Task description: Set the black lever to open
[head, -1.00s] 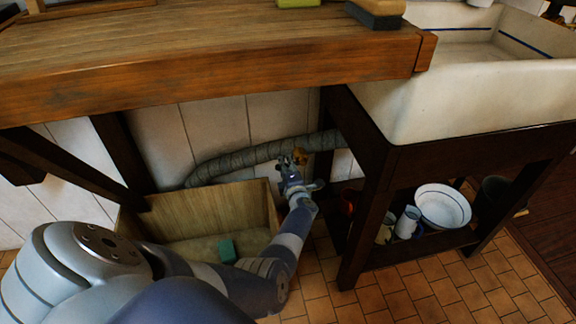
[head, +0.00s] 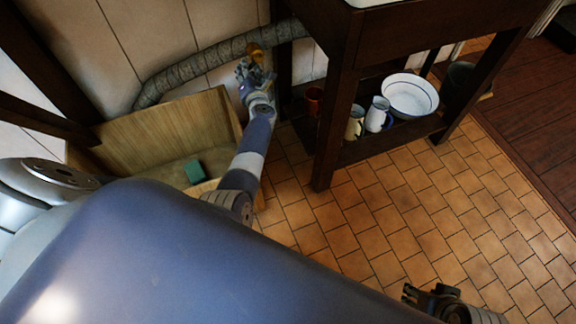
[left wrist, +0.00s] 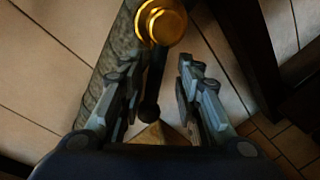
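In the left wrist view a black lever (left wrist: 151,100) with a rounded end runs down from a round brass fitting (left wrist: 162,20). My left gripper (left wrist: 160,76) is open, with one finger on each side of the lever. The lever lies closer to the left finger; I cannot tell whether they touch. In the head view the brass fitting (head: 256,52) sits on the grey wrapped pipe, and my left gripper (head: 249,72) is right at it, hiding the lever. My right gripper (head: 428,298) is low at the right, far from the lever; its finger opening is unclear.
The wrapped pipe (head: 205,59) runs along the wall above a wooden box (head: 150,135) holding a green block (head: 194,172). A dark sink stand (head: 333,120) is close on the right, with a white basin (head: 409,96) and jugs on its shelf. The tiled floor is clear.

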